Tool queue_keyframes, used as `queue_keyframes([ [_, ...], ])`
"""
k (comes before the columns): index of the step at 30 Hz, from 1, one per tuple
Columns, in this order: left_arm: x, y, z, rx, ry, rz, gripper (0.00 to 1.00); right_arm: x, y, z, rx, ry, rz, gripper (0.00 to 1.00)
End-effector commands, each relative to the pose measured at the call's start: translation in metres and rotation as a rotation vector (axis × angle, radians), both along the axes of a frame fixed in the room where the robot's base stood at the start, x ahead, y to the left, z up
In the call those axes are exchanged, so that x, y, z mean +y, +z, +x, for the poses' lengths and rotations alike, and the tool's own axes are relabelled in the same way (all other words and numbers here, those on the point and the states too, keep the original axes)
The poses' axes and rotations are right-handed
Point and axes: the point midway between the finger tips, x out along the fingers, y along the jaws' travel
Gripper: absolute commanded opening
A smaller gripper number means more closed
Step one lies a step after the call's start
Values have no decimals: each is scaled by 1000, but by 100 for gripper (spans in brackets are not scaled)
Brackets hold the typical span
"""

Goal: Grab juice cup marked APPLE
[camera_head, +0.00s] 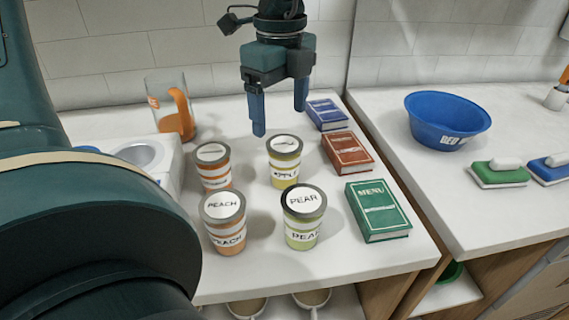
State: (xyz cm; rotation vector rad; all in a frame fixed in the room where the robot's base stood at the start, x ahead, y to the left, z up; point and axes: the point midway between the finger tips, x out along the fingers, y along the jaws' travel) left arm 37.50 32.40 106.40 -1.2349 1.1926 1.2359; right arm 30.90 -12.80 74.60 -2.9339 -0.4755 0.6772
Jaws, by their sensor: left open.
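The juice cup marked APPLE (285,172) stands upright on the white counter, at the back right of a group of cups. It has a grey-rimmed white lid and yellow-green bands. My left gripper (281,122) is open and empty, fingers pointing down, above and a little behind the APPLE cup and apart from it. The PEAR cup (302,232) stands in front of it. The PEACH cup (226,236) is at the front left. Another orange-banded cup (214,180) stands at the back left; its label is too small to read. My right gripper is not in view.
Blue (327,114), red (347,153) and green MENU (378,210) books lie right of the cups. A clear jug with orange handle (163,112) stands at the back left. A blue basin (446,117) and brushes (498,174) occupy the right counter.

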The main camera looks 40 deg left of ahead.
Motion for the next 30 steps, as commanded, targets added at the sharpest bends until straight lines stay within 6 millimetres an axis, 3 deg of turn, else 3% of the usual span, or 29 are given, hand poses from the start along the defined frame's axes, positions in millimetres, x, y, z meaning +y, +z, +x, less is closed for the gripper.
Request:
queue_keyframes([
  [3,0,-18,0,3,0,-1,79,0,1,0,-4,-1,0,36],
  [10,0,-34,2,3,1,-1,79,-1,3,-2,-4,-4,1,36],
  [18,-1,-73,7,2,-1,-2,79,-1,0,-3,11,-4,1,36],
  [27,-1,-79,7,-1,1,-1,79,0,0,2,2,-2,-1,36],
  [30,-1,-79,7,-1,1,-1,73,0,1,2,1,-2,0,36],
])
